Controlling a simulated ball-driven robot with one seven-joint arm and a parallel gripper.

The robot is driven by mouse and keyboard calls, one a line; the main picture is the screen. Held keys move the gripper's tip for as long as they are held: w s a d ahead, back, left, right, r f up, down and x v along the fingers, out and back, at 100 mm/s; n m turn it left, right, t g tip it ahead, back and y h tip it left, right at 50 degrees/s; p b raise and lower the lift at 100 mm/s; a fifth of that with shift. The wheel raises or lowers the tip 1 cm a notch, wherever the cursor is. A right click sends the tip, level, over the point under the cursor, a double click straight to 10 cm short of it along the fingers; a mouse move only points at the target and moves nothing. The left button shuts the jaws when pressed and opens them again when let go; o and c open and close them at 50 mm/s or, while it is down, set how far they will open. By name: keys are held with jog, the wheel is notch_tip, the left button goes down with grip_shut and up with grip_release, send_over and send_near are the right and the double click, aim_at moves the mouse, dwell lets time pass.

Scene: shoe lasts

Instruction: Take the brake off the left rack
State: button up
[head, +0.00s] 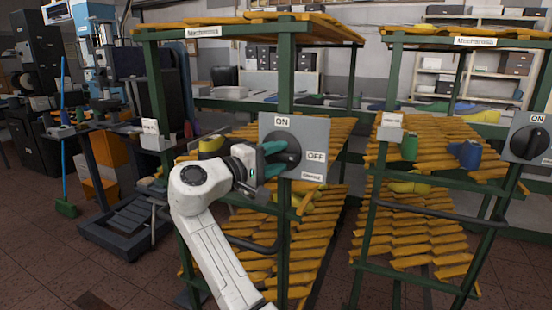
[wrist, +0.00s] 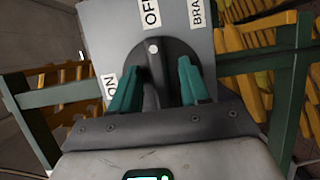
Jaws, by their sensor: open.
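The left rack (head: 285,75) has a grey brake panel (head: 310,135) with ON at the top and OFF at the right. Its black knob (head: 290,155) has its handle lying level, towards OFF. In the wrist view the knob's handle (wrist: 153,65) has a white dot at its end, close to the OFF label and away from ON. My gripper (head: 275,159) is at the panel. In the wrist view its teal fingers (wrist: 158,80) are open, one on each side of the handle, with gaps showing. The head view partly hides the knob behind a finger.
A second rack (head: 455,45) stands to the right with its own brake panel (head: 530,137). Yellow slatted shelves hold several shoe lasts, including a green one (head: 409,147) and a blue one (head: 466,154). A dark bar (head: 255,243) crosses the left rack below the panel, close to my arm.

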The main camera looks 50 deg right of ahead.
jog(key=a, duration=1)
jog(key=shift+w+a, duration=0.25)
jog(key=shift+a, duration=0.15)
jog(key=s+d+f+t+y+p, duration=0.1)
jog(key=s+f+y, duration=0.3)
jog(key=f, duration=0.5)
jog(key=s+d+f+n+t+y+p, duration=0.1)
jog(key=s+f+y, duration=0.1)
jog(key=s+f, duration=0.5)
jog(key=s+d+f+t+y+p, duration=0.1)
jog(key=s+f+y+p, duration=0.15)
jog(key=f, duration=0.95)
jog(key=s+a+f+y, duration=0.2)
jog(key=s+a+y, duration=0.1)
jog(key=s, duration=0.4)
jog(key=s+a+f+y+p, duration=0.1)
jog(key=s+a+f+y, duration=0.2)
jog(key=s, duration=0.4)
jog(key=s+a+f+g+y+p, duration=0.1)
jog(key=s+a+f+y, duration=0.2)
jog(key=s, duration=0.4)
jog(key=shift+s+a+f+m, duration=0.2)
jog(key=shift+a+m, duration=0.1)
jog(key=shift+m, duration=0.1)
